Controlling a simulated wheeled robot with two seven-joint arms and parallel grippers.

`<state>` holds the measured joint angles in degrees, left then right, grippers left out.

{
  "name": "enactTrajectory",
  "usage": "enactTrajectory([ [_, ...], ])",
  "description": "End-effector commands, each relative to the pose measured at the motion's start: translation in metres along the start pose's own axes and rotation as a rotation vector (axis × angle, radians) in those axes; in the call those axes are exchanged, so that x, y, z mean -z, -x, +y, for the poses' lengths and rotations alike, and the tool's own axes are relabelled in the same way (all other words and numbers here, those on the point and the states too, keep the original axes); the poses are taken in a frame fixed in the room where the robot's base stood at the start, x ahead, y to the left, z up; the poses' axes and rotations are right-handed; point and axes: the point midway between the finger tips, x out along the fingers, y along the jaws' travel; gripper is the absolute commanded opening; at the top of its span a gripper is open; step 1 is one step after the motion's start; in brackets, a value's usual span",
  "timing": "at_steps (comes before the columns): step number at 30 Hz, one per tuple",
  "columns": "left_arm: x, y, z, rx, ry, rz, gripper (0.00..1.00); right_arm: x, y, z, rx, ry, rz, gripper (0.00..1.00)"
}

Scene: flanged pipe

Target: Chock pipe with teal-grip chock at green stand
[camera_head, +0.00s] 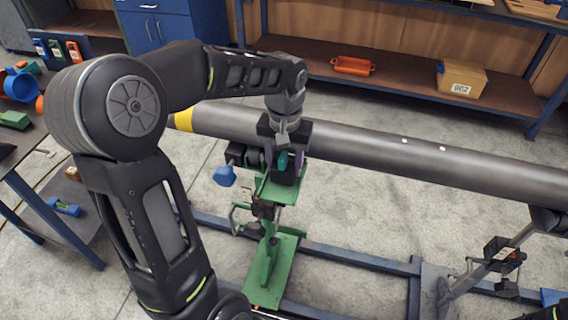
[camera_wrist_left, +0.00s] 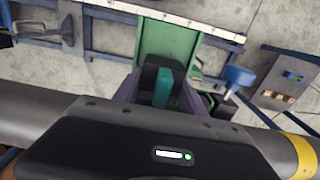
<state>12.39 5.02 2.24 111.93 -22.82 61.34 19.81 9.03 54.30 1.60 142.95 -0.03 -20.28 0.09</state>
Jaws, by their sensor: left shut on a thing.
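The grey pipe (camera_head: 430,158) runs across the head view, with a yellow band near its left end. The green stand (camera_head: 265,270) is under its left part. My left gripper (camera_head: 284,166) is shut on the teal grip of a dark chock (camera_head: 283,160), at the near side of the pipe over the stand's top. In the left wrist view, the teal grip (camera_wrist_left: 164,90) is between the fingers, with the green stand (camera_wrist_left: 168,45) beyond. Whether the chock touches the pipe or plate is unclear. My right gripper is not in view.
A blue knob (camera_head: 225,176) is left of the stand's top, close to my gripper. A dark stand (camera_head: 500,255) is under the pipe's right part. Blue floor rails (camera_head: 350,256) join the stands.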

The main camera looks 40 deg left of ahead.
Motion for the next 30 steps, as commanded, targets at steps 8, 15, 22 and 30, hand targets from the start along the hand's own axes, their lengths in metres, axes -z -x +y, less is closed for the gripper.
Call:
enactTrajectory([
  [8, 0.006, 0.000, 0.000, 0.000, 0.000, 0.000, 0.00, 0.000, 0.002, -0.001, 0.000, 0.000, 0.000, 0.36],
  [15, 0.011, 0.000, 0.000, 0.000, 0.000, 0.000, 0.00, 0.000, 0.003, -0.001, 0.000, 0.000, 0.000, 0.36],
  [22, 0.015, -0.001, 0.000, 0.000, 0.000, 0.000, 0.00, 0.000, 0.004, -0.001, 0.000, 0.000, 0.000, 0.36],
  [30, 0.018, -0.001, 0.000, 0.000, 0.000, 0.001, 0.57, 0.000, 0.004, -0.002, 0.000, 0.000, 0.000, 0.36],
])
